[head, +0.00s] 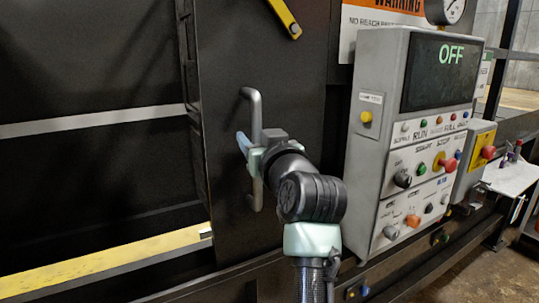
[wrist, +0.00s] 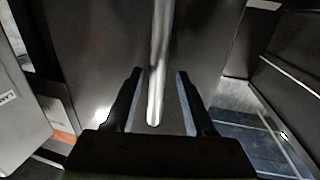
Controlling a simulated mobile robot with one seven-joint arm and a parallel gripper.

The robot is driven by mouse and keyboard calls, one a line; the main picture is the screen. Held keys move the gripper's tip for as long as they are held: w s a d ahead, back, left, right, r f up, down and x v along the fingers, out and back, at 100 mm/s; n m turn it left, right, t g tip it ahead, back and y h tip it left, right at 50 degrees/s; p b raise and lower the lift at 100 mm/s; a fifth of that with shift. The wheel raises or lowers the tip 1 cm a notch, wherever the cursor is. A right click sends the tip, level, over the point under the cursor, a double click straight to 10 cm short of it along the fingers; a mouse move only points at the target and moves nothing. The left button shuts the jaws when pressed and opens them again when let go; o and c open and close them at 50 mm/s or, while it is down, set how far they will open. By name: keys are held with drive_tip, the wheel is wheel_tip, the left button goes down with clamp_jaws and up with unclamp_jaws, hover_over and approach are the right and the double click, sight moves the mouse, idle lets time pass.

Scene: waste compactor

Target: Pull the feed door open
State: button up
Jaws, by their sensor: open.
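The feed door (head: 285,75) is a dark flat panel in the middle of the head view; it also fills the middle of the wrist view (wrist: 100,35). A grey vertical bar handle (head: 257,105) stands out from it. My gripper (head: 246,146) is at the handle, and my wrist hides part of the bar. In the wrist view my gripper (wrist: 159,72) is open, with the handle (wrist: 157,60) between its two fingers. A gap shows on both sides of the bar. The bar's rounded end shows between the fingers.
A grey control box (head: 400,160) with a screen reading OFF stands right of the door. A pressure gauge (head: 445,10) and warning sign (head: 375,18) are above it. A yellow ledge (head: 100,263) lies at lower left, beside a dark recess. A small white shelf (head: 510,177) is far right.

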drive_tip(key=b+v, duration=0.3)
drive_tip(key=v, duration=0.8)
drive_tip(key=shift+s+b, duration=0.25)
drive_tip(key=shift+b, duration=0.15)
drive_tip(key=shift+d, duration=0.1)
drive_tip(key=s+r+m+t+h, duration=0.4)
drive_tip(key=s+r+t+h, duration=0.2)
drive_tip(key=s+r+t, duration=0.4)
drive_tip(key=s+r, duration=0.4)
drive_tip(key=s, duration=0.4)
drive_tip(key=shift+d, duration=0.3)
drive_tip(key=shift+a+r, duration=0.1)
drive_tip(key=shift+a, duration=0.1)
